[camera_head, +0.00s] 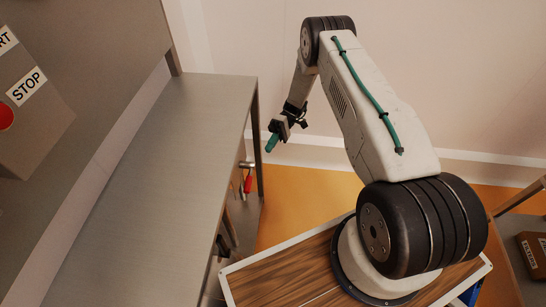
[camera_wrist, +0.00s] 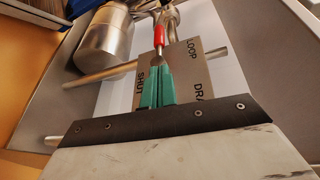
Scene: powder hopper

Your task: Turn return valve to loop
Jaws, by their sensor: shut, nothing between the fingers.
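The return valve has a red lever handle (camera_wrist: 166,27) in front of a grey plate (camera_wrist: 188,68). The plate is lettered LOOP at upper right, SHUT at left and DRA, partly hidden, at lower right. The handle points to the top of the wrist picture, not straight at any label. My gripper (camera_wrist: 157,72) has green fingers, shut and empty; their tips appear just below the handle's metal end. I cannot tell whether they touch it. In the head view the red handle (camera_head: 248,184) hangs under the bench edge, and my gripper (camera_head: 269,149) is above and right of it.
A metal cylinder (camera_wrist: 105,40) and a horizontal pipe (camera_wrist: 92,78) are close to the plate. Orange floor (camera_head: 300,195) is open right of the bench.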

